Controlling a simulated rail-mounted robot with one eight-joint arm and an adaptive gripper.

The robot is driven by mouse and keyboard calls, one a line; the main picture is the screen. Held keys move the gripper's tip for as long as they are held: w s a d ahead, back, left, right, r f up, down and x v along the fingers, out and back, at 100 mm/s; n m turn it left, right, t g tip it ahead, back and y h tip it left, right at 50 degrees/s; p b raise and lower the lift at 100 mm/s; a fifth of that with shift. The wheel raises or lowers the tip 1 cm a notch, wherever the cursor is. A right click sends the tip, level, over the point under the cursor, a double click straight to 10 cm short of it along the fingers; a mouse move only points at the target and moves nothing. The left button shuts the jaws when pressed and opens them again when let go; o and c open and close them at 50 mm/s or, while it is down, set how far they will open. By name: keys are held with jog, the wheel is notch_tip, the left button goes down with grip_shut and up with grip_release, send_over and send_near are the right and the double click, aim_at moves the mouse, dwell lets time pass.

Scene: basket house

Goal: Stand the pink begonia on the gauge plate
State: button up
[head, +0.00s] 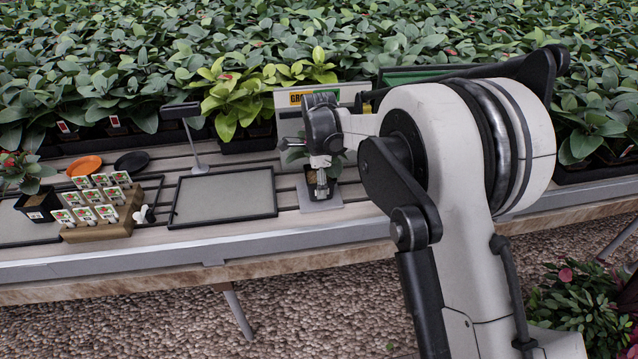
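A potted plant with green leaves and a dark pot (334,190) stands upright on or just above a small light grey plate (312,206), in front of a white board (289,122) with a yellow and green label. The board is partly hidden by my arm. No pink bloom shows on this plant, as my gripper covers much of it. My gripper (321,186) points down at the pot, its fingers in front of or at the rim. I cannot tell whether they are closed on it. Another small potted plant (36,203) with a red bloom stands at the far left.
A black-rimmed grey tray (224,196) lies empty left of the plate. A wooden block (110,222) holds several picture labels. Orange (84,166) and black (132,162) saucers lie behind it. A small stand (185,119) rises behind the tray. Dense plants fill the back.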

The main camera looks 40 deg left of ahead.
jog(key=shift+f, duration=0.1)
jog(key=o, duration=1.5)
notch_tip(320, 180, up, 12)
jog(key=p, duration=0.1)
